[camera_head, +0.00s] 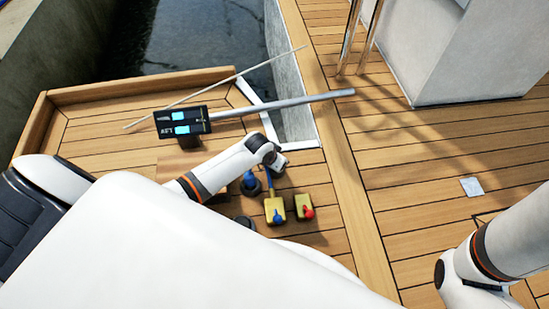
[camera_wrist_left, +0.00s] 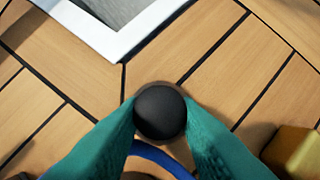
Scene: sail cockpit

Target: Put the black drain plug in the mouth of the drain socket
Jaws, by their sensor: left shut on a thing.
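The black drain plug (camera_wrist_left: 160,110) shows in the left wrist view as a dark rounded top between two teal fingers. My left gripper (camera_wrist_left: 160,118) is shut on it, one finger on each side, above the wooden deck. In the head view my left gripper (camera_head: 277,163) is small and partly hidden by its own wrist, near the white-edged opening. I cannot make out the drain socket's mouth for certain; the plug and fingers may cover it. My right arm enters at the lower right of the head view, but its gripper is out of frame.
A yellow block with a blue handle (camera_head: 274,210) and one with a red handle (camera_head: 304,207) stand close by. A blue-topped fitting (camera_head: 250,183) is beside my left wrist. The right deck is mostly clear.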

